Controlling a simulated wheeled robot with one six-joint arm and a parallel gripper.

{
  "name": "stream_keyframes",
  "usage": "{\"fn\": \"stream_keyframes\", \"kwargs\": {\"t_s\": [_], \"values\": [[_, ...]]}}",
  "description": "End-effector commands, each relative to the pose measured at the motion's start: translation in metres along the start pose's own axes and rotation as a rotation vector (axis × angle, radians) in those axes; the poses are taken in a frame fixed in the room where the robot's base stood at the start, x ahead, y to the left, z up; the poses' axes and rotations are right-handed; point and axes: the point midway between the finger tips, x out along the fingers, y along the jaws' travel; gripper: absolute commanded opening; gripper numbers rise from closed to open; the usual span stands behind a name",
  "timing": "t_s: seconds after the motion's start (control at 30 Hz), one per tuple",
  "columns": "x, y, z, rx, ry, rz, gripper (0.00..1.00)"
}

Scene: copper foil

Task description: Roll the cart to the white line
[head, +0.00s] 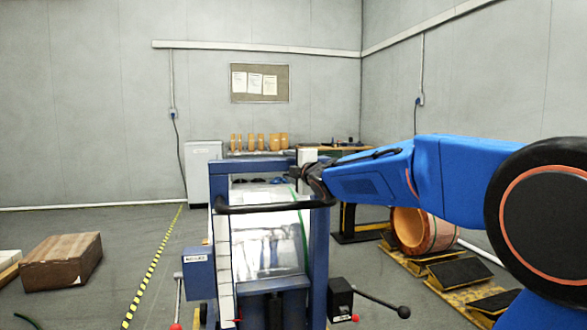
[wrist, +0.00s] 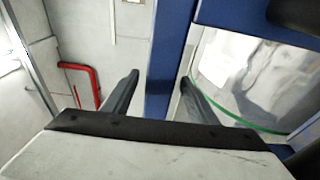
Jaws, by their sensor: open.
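A blue upright frame with a black handle bar (head: 270,208) and silvery sheet inside stands in front of me; it seems to be the cart (head: 318,255). My gripper (head: 308,174) reaches in from the right to the top of its right post, near the bar's right end. In the wrist view my gripper (wrist: 161,77) is open, its dark fingers on either side of a blue post (wrist: 164,50). I cannot tell whether they touch it. A white strip (head: 90,207) runs along the back wall's foot; I cannot make out a clear white line on the floor.
A yellow-black striped line (head: 152,275) crosses the floor at left, with a brown box (head: 62,261) beyond it. A copper-coloured roll (head: 422,231) and black wedge blocks (head: 459,272) lie at right. A white cabinet (head: 203,172) stands behind. A red bar (wrist: 84,80) shows in the wrist view.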

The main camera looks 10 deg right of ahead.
Motion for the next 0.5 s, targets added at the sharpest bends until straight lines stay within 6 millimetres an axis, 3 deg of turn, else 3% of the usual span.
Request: {"fn": "stream_keyframes", "kwargs": {"t_s": [0.4, 0.43, 0.5], "values": [[0.0074, 0.0005, -0.0001, 0.0, 0.0, 0.001, 0.53], [0.0074, 0.0004, -0.0001, 0.0, 0.0, 0.001, 0.51], [0.0074, 0.0004, -0.0001, 0.0, 0.0, 0.001, 0.34]]}}
